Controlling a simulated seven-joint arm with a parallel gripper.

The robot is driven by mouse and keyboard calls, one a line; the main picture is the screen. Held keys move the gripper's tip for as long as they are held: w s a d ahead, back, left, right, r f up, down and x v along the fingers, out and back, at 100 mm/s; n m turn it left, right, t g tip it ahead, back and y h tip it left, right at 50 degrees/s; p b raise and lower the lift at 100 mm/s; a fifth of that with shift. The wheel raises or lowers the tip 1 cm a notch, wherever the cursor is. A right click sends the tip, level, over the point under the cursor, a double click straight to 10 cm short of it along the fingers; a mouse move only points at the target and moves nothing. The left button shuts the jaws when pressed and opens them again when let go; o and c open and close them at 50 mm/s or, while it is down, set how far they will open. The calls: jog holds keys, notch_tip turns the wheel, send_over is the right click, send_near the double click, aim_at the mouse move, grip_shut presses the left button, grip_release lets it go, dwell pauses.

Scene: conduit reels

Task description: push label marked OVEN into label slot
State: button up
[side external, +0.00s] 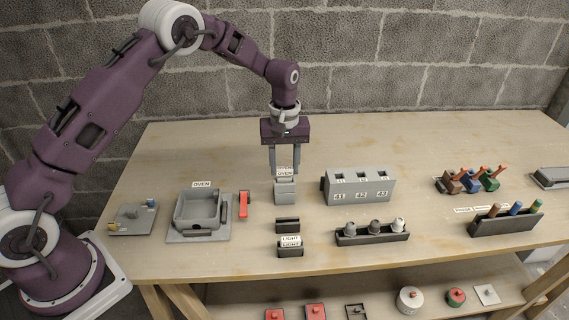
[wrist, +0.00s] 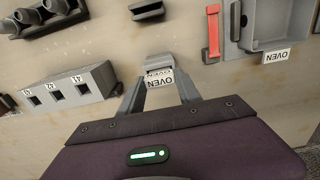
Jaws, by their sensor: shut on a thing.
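My gripper (side external: 284,172) points straight down, its two fingers closed around a small white label marked OVEN (side external: 284,169). I cannot tell whether the label is seated in a slot or only touching the block; the slot itself is hidden.
A grey open box with an OVEN sign (side external: 202,184) and a red-handled piece (side external: 243,204) stand left. A dark holder with LIGHT labels (side external: 290,247) is in front. A grey numbered block (side external: 358,187) stands close right. Behind the gripper the table is clear.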

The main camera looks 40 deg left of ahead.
jog(key=shift+f, duration=1.05)
jog(key=o, duration=1.4)
jog(key=shift+o, duration=1.2)
jog(key=shift+r, duration=3.55)
